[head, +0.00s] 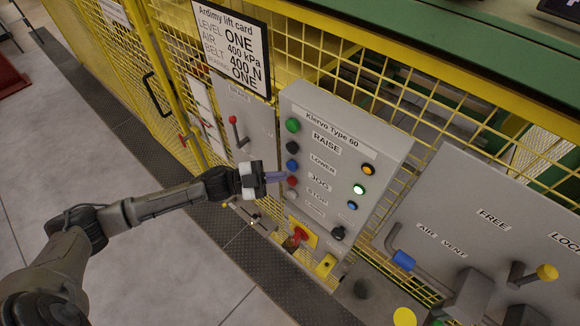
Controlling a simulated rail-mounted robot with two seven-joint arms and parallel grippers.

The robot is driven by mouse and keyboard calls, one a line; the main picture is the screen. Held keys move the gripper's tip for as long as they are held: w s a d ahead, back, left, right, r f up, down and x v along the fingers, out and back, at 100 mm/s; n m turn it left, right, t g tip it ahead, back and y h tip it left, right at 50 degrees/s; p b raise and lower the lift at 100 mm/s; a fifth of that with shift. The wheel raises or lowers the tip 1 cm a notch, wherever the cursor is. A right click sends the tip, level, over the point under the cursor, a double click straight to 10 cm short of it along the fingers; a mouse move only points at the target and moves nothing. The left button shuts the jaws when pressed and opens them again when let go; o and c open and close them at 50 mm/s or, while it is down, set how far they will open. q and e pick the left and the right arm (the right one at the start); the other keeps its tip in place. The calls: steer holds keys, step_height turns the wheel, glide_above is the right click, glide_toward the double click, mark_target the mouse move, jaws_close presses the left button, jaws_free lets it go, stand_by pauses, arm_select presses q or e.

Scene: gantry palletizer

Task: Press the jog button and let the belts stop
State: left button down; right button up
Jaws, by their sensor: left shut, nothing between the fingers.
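The grey control panel (385,150), headed Klervo Type 60, stands in the middle of the head view. Its left column holds a green button (292,125) by RAISE, a black one (292,147) by LOWER, the blue jog button (292,165) by JOG and a red one (292,181) by STOP. My left gripper (284,177) is shut and empty. Its fingertips point right at the panel, just below the blue button and by the red one. I cannot tell whether they touch. The belts cannot be made out. My right gripper is not in view.
The panel's right column has orange, lit green (359,189) and blue lamps. Below sits a red mushroom button on a yellow plate (310,238). A red-tipped lever (232,120) is left, an air-vent panel (455,205) right. Yellow mesh fence (110,60) stands behind.

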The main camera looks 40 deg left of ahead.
arm_select(q)
steer(key=shift+w, duration=0.15)
stand_by(0.3)
steer(key=shift+w, duration=0.3)
steer(key=shift+w, duration=0.2)
stand_by(0.4)
steer(key=shift+w, duration=0.3)
stand_by(0.3)
steer(key=shift+s, duration=0.15)
steer(key=shift+s+p, duration=0.35)
steer(key=shift+s, duration=0.45)
steer(key=shift+s, duration=0.1)
